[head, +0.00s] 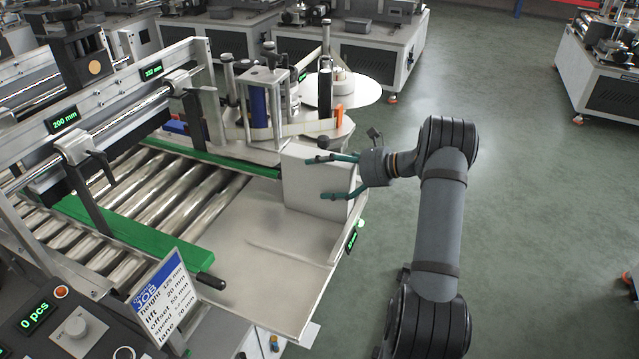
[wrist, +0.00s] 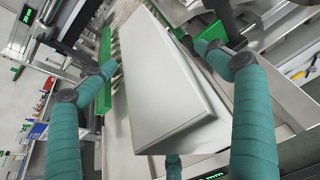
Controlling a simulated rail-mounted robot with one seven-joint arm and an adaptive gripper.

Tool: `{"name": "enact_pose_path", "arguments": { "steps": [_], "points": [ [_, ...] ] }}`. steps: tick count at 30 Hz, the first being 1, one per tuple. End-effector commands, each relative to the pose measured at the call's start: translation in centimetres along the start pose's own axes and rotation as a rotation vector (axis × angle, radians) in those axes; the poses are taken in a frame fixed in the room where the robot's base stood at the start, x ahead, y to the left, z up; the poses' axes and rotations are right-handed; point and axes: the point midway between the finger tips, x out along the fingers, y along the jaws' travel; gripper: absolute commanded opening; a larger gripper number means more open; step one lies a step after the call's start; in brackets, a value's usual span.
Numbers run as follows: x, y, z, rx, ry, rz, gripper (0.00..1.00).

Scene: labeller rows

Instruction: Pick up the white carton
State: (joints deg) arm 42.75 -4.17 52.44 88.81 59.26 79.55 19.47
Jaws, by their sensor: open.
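The white carton (head: 312,178) stands upright at the right end of the labeller's outfeed plate (head: 262,248). My gripper (head: 318,178) comes in from the right. Its teal fingers are spread and overlap the carton's right part in the head view. In the wrist view the carton (wrist: 165,80) fills the middle, tilted in the picture, between a finger on the left and one on the right. Gaps show on both sides there. My gripper is open; whether any finger touches the carton cannot be told. The carton's far side is hidden.
A green guide rail (head: 225,160) and the label unit with its white disc (head: 350,90) stand behind the carton. Rollers (head: 165,190) lie to the left. A job sign (head: 160,285) stands at the plate's front left. Floor right of my arm is open.

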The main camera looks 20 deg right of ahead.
Motion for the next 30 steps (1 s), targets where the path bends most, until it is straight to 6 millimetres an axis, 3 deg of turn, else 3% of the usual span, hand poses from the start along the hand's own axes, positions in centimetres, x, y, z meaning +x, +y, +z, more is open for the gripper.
{"name": "enact_pose_path", "arguments": {
  "steps": [30],
  "points": [
    [-0.03, 0.00, -0.02, 0.001, 0.000, 0.000, 0.32]
  ]
}}
